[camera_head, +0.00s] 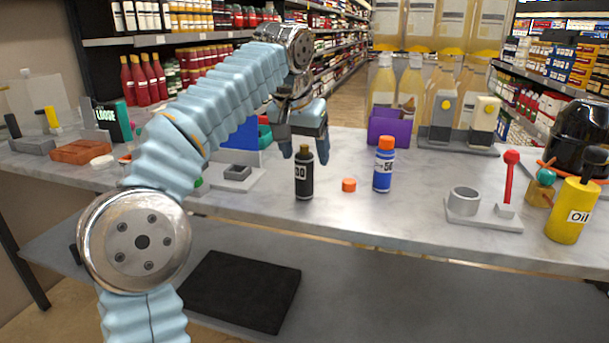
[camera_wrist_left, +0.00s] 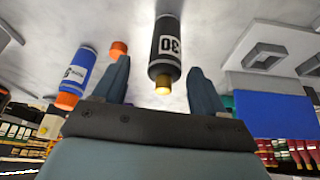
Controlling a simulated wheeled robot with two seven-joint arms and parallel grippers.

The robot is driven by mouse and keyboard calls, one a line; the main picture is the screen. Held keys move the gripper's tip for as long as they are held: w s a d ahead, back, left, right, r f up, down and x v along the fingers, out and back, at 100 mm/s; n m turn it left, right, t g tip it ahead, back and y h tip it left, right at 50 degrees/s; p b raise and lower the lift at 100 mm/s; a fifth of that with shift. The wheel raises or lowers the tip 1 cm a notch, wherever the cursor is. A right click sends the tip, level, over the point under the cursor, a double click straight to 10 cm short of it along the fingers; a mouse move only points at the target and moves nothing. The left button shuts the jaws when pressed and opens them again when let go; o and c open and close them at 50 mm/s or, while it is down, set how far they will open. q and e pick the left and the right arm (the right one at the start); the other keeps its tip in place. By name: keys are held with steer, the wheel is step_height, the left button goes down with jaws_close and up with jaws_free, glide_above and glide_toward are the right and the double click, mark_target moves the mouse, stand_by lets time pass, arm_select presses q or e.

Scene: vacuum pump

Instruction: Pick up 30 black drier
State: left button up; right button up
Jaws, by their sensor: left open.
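The black drier (camera_head: 304,174) is a small black bottle with a white label reading 30 and a gold-coloured cap. It stands upright near the front middle of the grey table. In the left wrist view the black drier (camera_wrist_left: 166,48) shows between the two fingers, its cap towards the gripper's palm. My left gripper (camera_head: 304,145) is open, its fingers coming down from above and behind around the bottle's top. In the left wrist view my left gripper (camera_wrist_left: 160,85) has a finger on each side, with gaps to the bottle. My right gripper is not in view.
A blue bottle (camera_head: 383,170) with an orange cap stands to the right, with a loose orange cap (camera_head: 348,185) between the bottles. A purple box (camera_head: 388,128) stands behind. A grey stand (camera_head: 484,214) and yellow oil can (camera_head: 573,212) are farther right. The front table strip is clear.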

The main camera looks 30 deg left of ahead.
mark_target(304, 172)
arm_select(q)
steer(key=x, duration=0.4)
steer(key=shift+w+a+f, duration=0.2)
steer(key=shift+a+f, duration=0.05)
steer(key=shift+a, duration=0.05)
steer(key=shift+c, duration=0.4)
steer(key=c, duration=1.2)
steer(key=shift+c, duration=0.2)
steer(key=shift+r, duration=0.1)
